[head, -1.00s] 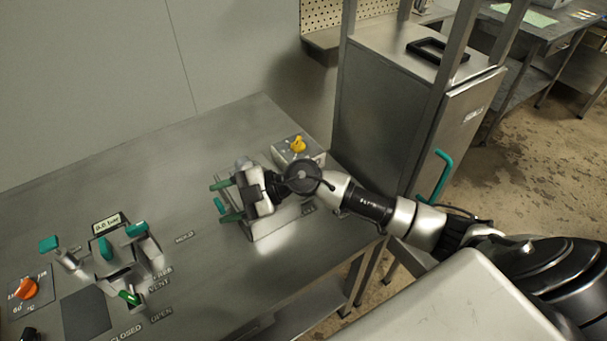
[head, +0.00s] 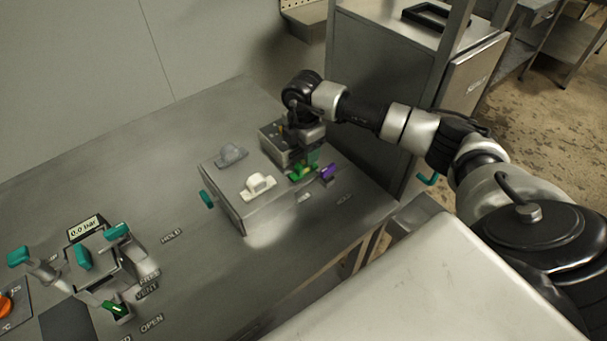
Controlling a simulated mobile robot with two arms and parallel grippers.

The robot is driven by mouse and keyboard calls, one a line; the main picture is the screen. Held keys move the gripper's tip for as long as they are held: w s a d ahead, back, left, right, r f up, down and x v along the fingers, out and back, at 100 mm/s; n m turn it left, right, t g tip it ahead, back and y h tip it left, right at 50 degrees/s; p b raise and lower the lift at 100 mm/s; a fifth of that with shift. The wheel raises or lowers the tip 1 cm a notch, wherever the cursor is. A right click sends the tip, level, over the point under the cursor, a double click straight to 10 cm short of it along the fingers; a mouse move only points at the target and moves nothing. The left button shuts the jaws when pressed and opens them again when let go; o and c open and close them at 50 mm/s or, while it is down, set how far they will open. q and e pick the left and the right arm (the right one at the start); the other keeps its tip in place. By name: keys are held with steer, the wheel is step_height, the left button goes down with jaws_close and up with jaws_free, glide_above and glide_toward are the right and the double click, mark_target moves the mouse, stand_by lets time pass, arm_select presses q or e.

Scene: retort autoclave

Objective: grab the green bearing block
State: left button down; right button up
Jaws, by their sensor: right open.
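The green bearing block (head: 302,172) sits near the right end of the steel box on the bench, in the head view. A purple block (head: 328,173) is just right of it. My right gripper (head: 310,156) points down close behind and above the green block. It is open, and I cannot tell whether its fingers touch the block. The wrist hides part of the area behind. My left gripper is not in view.
A white block (head: 260,185) and a grey block (head: 232,153) sit on the steel box (head: 236,178), left of the green one. A teal handle (head: 207,200) sticks out at its left. A gauge and lever unit (head: 88,254) stands at the lower left. The bench between is clear.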

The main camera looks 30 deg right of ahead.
mark_target(303, 162)
step_height(303, 162, down, 6)
steer(key=b, duration=0.4)
steer(key=shift+r, duration=0.25)
steer(key=shift+c, duration=0.3)
steer(key=c, duration=1)
steer(key=shift+r, duration=0.1)
